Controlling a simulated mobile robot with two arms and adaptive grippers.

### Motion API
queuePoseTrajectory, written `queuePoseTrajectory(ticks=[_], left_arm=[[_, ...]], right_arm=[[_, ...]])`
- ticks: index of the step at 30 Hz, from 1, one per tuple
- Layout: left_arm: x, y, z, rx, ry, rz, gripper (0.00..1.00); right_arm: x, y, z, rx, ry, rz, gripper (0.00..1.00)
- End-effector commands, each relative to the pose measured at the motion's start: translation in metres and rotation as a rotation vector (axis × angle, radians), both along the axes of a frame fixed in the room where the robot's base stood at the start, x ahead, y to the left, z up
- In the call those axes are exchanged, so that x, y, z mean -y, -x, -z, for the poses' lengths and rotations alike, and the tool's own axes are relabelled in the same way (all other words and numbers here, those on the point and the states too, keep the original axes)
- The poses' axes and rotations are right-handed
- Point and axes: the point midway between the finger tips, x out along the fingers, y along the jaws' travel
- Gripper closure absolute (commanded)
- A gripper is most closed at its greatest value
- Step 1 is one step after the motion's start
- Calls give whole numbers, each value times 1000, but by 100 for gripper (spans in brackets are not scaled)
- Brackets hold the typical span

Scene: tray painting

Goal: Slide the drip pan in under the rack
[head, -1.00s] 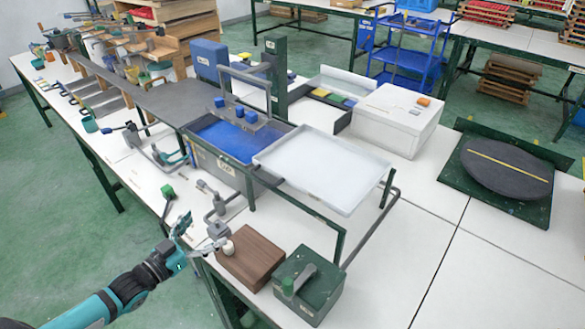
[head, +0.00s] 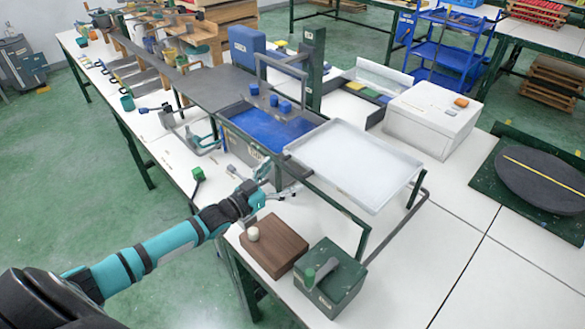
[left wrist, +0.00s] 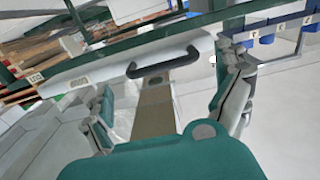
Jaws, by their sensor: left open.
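A white shallow pan (head: 355,165) shows at the level of the top of the green rack (head: 335,203), right of the blue-filled tank. I cannot tell whether this is the drip pan or a tray borne by the rack. My left gripper (head: 280,190) is by the near left side of the rack, apart from the pan and holding nothing that I can see. In the left wrist view, my open fingers (left wrist: 167,75) frame a dark handle (left wrist: 163,62) on a pale panel, below a green bar. Whether that panel belongs to the drip pan is unclear. My right gripper is out of view.
A brown wooden block (head: 273,247) and a green box with a handle (head: 330,278) stand at the near table edge. The blue tank (head: 265,125) is left of the pan. A white lidded box (head: 430,120) stands behind. The tabletop at front right is clear.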

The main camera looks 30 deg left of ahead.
Motion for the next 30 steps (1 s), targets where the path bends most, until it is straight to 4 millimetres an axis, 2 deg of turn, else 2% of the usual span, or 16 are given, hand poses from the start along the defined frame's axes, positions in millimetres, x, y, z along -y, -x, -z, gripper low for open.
queuePoseTrajectory(ticks=[3, 8, 20, 30], left_arm=[[7, -20, -2, 2, 1, 0, 0], [12, -35, -1, 1, -1, 0, 0], [14, -40, 0, -1, -1, 1, 1], [15, -40, 0, 0, -1, 1, 46]], right_arm=[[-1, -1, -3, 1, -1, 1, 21], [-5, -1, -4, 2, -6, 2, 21], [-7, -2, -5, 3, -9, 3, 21], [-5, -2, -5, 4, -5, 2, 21]])
